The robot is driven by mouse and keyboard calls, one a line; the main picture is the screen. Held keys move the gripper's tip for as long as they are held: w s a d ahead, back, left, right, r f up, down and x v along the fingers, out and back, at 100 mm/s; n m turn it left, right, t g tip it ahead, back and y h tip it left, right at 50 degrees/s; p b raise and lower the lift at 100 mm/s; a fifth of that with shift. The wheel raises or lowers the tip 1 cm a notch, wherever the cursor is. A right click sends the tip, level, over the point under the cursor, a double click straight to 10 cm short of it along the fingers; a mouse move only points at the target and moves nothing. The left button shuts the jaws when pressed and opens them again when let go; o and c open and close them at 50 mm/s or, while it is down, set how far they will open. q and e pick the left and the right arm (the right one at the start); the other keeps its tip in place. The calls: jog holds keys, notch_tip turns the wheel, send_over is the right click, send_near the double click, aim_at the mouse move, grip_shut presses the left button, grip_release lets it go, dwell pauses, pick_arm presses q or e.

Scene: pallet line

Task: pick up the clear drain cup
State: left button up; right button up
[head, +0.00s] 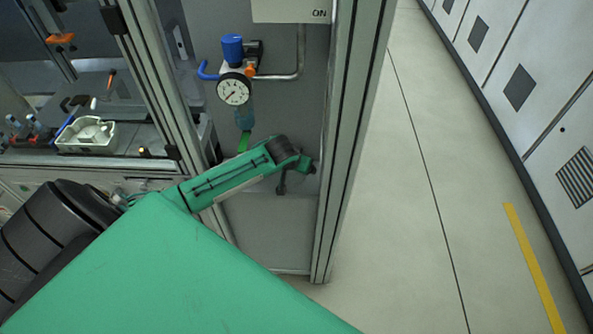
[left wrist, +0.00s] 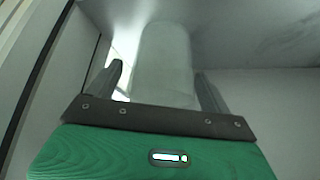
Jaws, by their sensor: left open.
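The clear drain cup (head: 244,117) hangs below a round gauge, bluish and see-through in the head view. In the left wrist view a pale, see-through cylinder that looks like the cup (left wrist: 163,58) stands between the fingers, its near end hidden behind the gripper's dark bar. My left gripper (left wrist: 159,75) is open, with one finger on each side of the cylinder. I cannot tell whether either finger touches it. In the head view my green left arm reaches in below the cup, and its fingers cannot be made out clearly. My right gripper is not in view.
The gauge (head: 234,90), a blue knob (head: 232,48) and a metal pipe (head: 301,55) are on the grey panel around the cup. An aluminium post (head: 347,150) stands close on the right. A white tray (head: 62,149) is at the left. Open floor (head: 410,200) lies right of the post.

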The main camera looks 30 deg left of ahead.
pick_arm(q)
jog(key=c, duration=1.1)
jog(key=shift+o, duration=0.2)
